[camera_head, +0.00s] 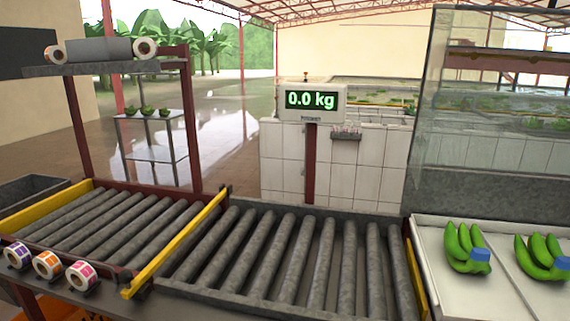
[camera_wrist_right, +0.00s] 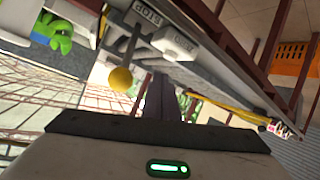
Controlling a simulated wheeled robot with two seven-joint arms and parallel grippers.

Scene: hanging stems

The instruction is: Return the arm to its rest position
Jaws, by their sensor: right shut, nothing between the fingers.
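In the right wrist view my right gripper (camera_wrist_right: 162,98) reaches up from the wide pale gripper body at the bottom. Its dark fingers are together and hold nothing. It appears to be in the air, clear of the surfaces around it. The right arm does not show in the head view. My left gripper and arm are in neither view.
Roller beds (camera_head: 285,262) span the front, with a yellow rail (camera_head: 178,245) between them. A scale display (camera_head: 310,100) reads 0.0 kg. Green banana clusters (camera_head: 465,248) lie on a white tray (camera_head: 437,232) at right. Label rolls (camera_head: 47,264) sit front left. A yellow knob (camera_wrist_right: 120,80) is near the gripper.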

